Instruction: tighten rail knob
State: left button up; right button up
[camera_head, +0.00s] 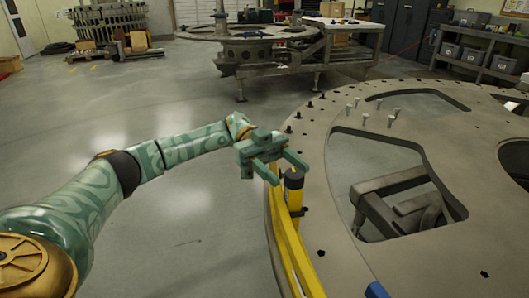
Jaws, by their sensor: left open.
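A yellow post with a dark, round knob (293,179) on top stands at the left edge of the large grey turret plate (320,225). A yellow rail (290,250) runs along the plate's edge below it. My left arm reaches in from the left. Its green left gripper (286,167) is open, with its fingers at the knob, just behind and to the left of it in the picture. I cannot tell whether the fingers touch the knob. Nothing shows between them apart from the knob's surroundings. My right gripper is not in view.
The plate has wide cut-outs, several small pegs (365,118) and black bolts along its rim. A blue piece (376,290) shows at the bottom edge. Open floor (190,230) lies left of the plate. A workbench (345,28) and shelving with bins (475,60) stand behind.

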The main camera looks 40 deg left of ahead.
pick_arm(q)
jog(key=b+v, duration=0.9)
jog(key=v, duration=0.4)
jog(key=shift+b, duration=0.3)
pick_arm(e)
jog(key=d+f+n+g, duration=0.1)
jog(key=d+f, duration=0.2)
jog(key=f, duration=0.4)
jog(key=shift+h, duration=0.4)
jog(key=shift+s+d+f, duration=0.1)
